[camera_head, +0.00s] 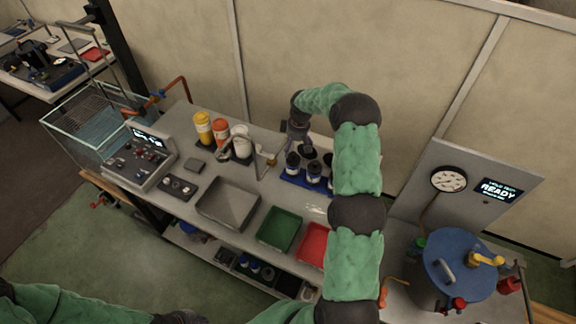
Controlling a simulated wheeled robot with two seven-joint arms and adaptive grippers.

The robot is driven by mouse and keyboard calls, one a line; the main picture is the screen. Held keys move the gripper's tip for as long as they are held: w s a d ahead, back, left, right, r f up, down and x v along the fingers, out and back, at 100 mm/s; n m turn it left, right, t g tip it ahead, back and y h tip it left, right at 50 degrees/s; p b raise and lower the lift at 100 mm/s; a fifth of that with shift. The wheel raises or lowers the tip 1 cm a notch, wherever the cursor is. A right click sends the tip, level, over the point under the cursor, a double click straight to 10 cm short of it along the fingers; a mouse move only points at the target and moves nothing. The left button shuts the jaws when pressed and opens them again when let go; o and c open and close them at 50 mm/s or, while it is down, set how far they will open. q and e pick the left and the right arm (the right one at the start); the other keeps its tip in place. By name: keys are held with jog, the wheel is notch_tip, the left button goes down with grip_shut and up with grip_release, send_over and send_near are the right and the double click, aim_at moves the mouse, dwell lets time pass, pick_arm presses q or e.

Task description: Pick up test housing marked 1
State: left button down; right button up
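Several dark-capped cylindrical test housings, including one at the front left (292,163) and one beside it (313,174), stand upright in a blue tray (290,180) at the back of the bench. Their number markings are too small to read, so I cannot tell which is marked 1. My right gripper (301,142) points down just above the tray's back-left housing (308,153). Its fingers are too small to tell whether they are open or touching that housing. My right forearm hides the tray's right part. My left arm shows only at the bottom left edge; its gripper is out of view.
Yellow, orange and white containers (221,131) and a thin upright stand (262,165) are left of the tray. A grey basin (228,203), green bin (280,230) and red bin (312,244) line the front. A blue-lidded round vessel (459,268) stands right.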

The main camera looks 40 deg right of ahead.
aim_at(292, 162)
jog(key=f, duration=1)
jog(key=shift+w+a+f, duration=0.15)
jog(key=shift+w+f, duration=0.1)
jog(key=shift+w, duration=0.1)
jog(key=shift+c, duration=0.3)
jog(key=c, duration=1.6)
jog(key=shift+r, duration=0.1)
